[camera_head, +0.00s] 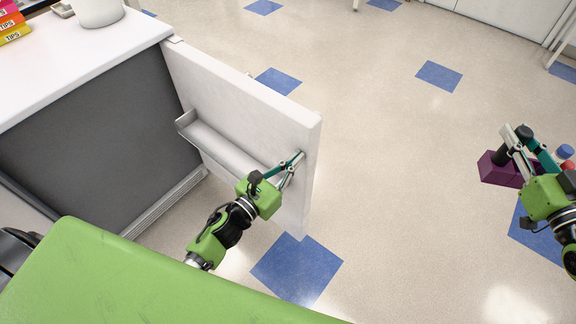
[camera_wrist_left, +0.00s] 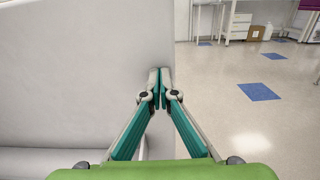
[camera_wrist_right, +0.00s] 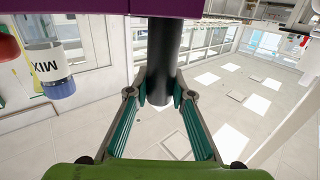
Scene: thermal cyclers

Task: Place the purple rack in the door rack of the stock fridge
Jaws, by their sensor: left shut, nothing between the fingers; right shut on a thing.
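The stock fridge's white door (camera_head: 250,95) stands open, with a pale door rack (camera_head: 225,147) low on its inner face. My left gripper (camera_head: 300,155) is shut and empty by the door's free edge; in the left wrist view its closed tips (camera_wrist_left: 160,77) overlap the door (camera_wrist_left: 80,60). I cannot tell whether they touch it. My right gripper (camera_head: 514,142) is shut on the black handle of the purple rack (camera_head: 497,169), held in the air at the far right. The right wrist view shows the handle (camera_wrist_right: 163,50) between the fingers and part of the rack (camera_wrist_right: 70,22).
The floor between door and rack is clear.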

